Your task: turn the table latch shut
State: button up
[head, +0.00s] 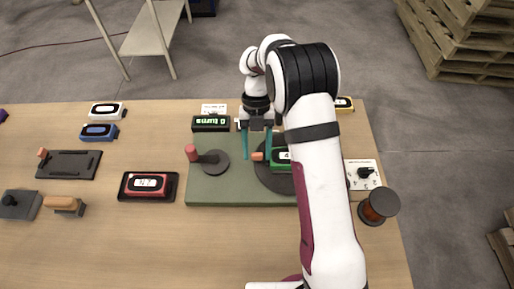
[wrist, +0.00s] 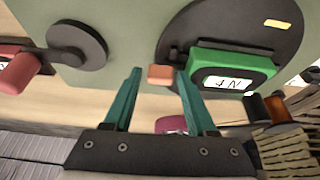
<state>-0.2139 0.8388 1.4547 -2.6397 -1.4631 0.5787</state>
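A small orange-brown block (head: 257,156), which looks like the table latch's knob, sits at the left edge of a dark round turntable (head: 268,178) on a green board (head: 230,190). It also shows in the wrist view (wrist: 160,75), beside the turntable's rim. My gripper (head: 257,157) points down over it with its two teal fingers open. In the wrist view my gripper (wrist: 158,74) has one fingertip on each side of the block, with small gaps showing. A green device (head: 281,157) with a display lies on the turntable, partly hidden by my arm.
A red-knobbed crank (head: 209,158) stands left on the green board. A black display reading "0 turns" (head: 211,124) sits behind it. A red device (head: 149,185) lies left of the board. A white dial panel (head: 363,174) and a dark-capped spool (head: 378,206) stand right.

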jog(key=shift+o, duration=0.6)
